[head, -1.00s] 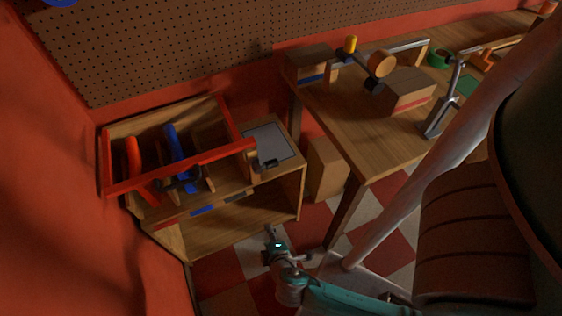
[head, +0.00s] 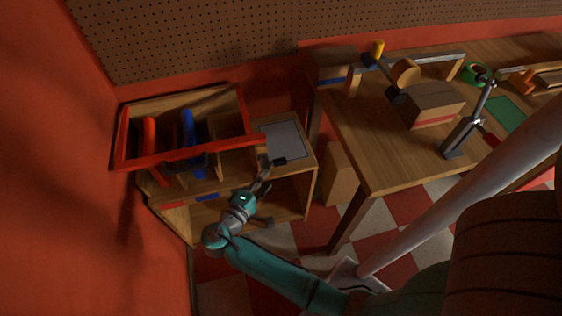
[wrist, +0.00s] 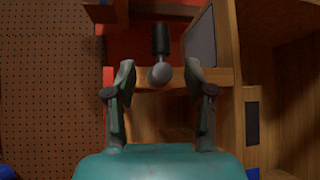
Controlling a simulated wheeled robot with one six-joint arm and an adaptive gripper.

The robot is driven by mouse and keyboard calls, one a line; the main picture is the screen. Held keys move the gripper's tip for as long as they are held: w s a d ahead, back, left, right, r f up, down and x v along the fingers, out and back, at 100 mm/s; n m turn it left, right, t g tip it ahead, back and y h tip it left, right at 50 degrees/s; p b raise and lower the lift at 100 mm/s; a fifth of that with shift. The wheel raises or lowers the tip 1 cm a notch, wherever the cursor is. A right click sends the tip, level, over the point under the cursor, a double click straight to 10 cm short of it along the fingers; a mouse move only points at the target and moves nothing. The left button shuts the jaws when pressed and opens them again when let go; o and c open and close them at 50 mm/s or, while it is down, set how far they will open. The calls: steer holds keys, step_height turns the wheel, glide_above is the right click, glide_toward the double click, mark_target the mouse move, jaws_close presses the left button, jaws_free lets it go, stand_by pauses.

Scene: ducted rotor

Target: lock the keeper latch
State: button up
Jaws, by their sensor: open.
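The keeper latch shows in the wrist view as a short lever with a black grip (wrist: 160,38) and a rounded grey end (wrist: 160,75). In the head view its dark handle (head: 280,161) is small, at the right end of the red frame (head: 190,154) on the wooden cabinet. My gripper (wrist: 159,75) is open, with one finger on each side of the grey end and visible gaps beside it. In the head view my gripper (head: 265,172) is just below and left of the handle. I cannot tell the latch's exact position.
The red frame crosses the cabinet's front, with red and blue handled items (head: 188,130) behind it. A grey panel (head: 284,140) lies on the cabinet top. A wooden workbench (head: 375,160) with clamps and blocks stands to the right. Pegboard (head: 220,40) covers the back wall.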

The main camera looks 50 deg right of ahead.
mark_target(276, 166)
steer(key=x, duration=0.9)
steer(key=shift+w+d+f, duration=0.1)
steer(key=shift+d, duration=0.05)
jaws_close()
